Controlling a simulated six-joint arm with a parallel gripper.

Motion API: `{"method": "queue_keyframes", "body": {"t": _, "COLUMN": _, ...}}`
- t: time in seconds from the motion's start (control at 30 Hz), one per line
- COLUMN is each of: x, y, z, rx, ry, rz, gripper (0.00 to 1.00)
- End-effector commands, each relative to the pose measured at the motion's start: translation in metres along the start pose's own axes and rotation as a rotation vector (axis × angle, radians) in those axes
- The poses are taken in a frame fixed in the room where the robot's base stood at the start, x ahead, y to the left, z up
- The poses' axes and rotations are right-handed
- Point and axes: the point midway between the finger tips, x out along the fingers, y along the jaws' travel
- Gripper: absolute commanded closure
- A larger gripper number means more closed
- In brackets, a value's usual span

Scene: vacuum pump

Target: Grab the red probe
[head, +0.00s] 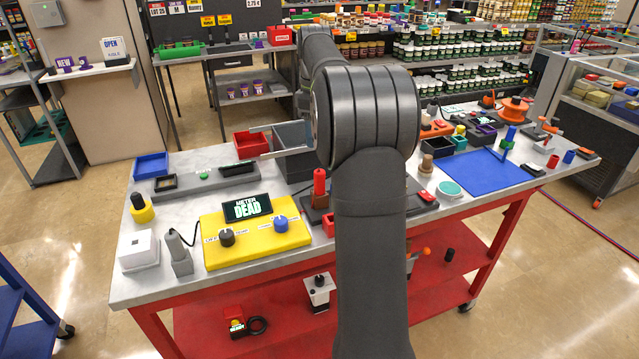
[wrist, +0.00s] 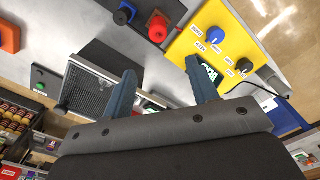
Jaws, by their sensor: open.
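An upright red probe (head: 319,183) stands on the bench just right of the yellow meter box (head: 258,255), partly beside my arm. In the wrist view a red round-topped piece (wrist: 157,28), likely the same probe, sits beyond my fingertips, beside the yellow box (wrist: 187,45). My gripper (wrist: 161,67) is open, its two blue-grey fingers apart with nothing between them. It is above the bench and apart from the red piece. In the head view my arm hides the gripper and part of the bench's middle.
A grey piece with a black cable (head: 180,254) and a white block (head: 138,250) stand at left. A red bin (head: 251,144) and a blue tray (head: 151,166) lie at the back. A blue mat (head: 482,171) lies at right.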

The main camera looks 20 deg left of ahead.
Motion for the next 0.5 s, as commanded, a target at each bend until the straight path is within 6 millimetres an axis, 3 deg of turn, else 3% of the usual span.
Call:
{"method": "queue_keyframes", "body": {"t": 0.3, "x": 0.071, "y": 0.000, "z": 0.002, "rx": 0.004, "ry": -0.001, "rz": -0.004, "gripper": 0.46}}
{"method": "queue_keyframes", "body": {"t": 0.5, "x": 0.102, "y": 0.000, "z": 0.002, "rx": 0.005, "ry": 0.000, "rz": -0.002, "gripper": 0.46}}
